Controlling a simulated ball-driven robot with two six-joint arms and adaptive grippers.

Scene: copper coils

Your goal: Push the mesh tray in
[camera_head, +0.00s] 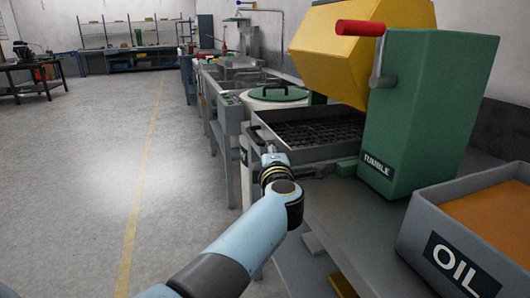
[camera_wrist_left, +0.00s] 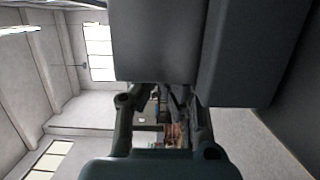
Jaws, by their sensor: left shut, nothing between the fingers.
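The mesh tray (camera_head: 318,133), a dark grid in a grey frame, lies under the yellow drum, to the left of the green TUMBLE housing (camera_head: 425,110). It sticks out toward the aisle, with a grey bar along its left end. My left gripper (camera_head: 270,153) is at the tray's near left end, partly hidden by my wrist; I cannot tell whether it touches. In the left wrist view the gripper (camera_wrist_left: 168,100) is shut and empty, with large dark grey surfaces close in front of it. My right gripper is not in view.
A yellow drum (camera_head: 360,45) with a red-handled crank (camera_head: 362,28) hangs above the tray. A grey OIL bin (camera_head: 460,262) stands at the lower right. A white vessel with a green lid (camera_head: 279,92) stands behind the tray. The aisle floor (camera_head: 90,170) on the left is clear.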

